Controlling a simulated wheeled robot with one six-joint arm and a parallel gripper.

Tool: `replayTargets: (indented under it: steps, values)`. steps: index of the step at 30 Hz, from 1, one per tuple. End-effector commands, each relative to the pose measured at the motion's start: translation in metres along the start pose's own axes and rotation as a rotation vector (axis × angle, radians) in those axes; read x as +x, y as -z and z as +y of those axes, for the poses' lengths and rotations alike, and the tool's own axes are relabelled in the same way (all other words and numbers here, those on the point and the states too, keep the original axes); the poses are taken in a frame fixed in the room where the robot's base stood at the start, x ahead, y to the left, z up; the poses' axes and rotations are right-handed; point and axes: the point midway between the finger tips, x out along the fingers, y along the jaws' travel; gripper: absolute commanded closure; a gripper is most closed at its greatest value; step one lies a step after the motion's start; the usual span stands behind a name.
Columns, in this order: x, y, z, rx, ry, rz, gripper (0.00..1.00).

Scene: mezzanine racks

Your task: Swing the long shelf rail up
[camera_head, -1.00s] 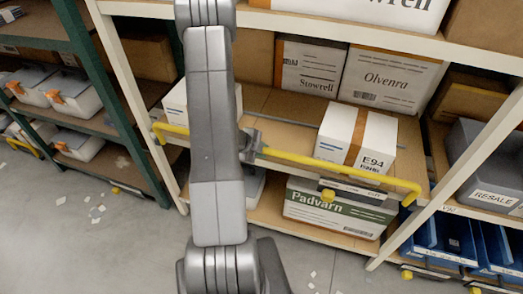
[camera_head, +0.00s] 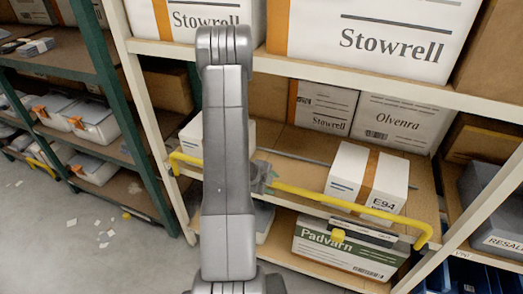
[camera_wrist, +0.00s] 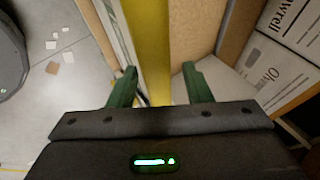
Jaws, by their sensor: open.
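The long yellow shelf rail (camera_head: 330,200) runs across the front of the middle shelf, with bent ends at left and right. In the wrist view the rail (camera_wrist: 151,45) runs straight up the picture between the green fingers. My gripper (camera_wrist: 161,84) is open, with a gap between the rail and each finger. In the head view my gripper (camera_head: 263,177) is at the rail, left of its middle, and partly hidden by my arm. The rail lies low, in front of the shelf boxes.
A white E94 box (camera_head: 350,175) stands on the middle shelf (camera_head: 285,180) behind the rail. A green-and-white Padvarn box (camera_head: 335,247) sits below. Large Stowrell boxes (camera_head: 375,40) stand above. A green rack (camera_head: 125,100) is at left. The floor there (camera_head: 60,215) has paper scraps.

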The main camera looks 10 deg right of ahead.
Motion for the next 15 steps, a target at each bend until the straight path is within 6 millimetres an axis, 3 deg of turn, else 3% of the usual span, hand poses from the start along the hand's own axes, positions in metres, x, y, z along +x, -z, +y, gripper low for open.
replayTargets:
  steps: [15]
  values:
    - [-0.028, -0.005, -0.028, 0.005, 0.007, -0.002, 0.55]
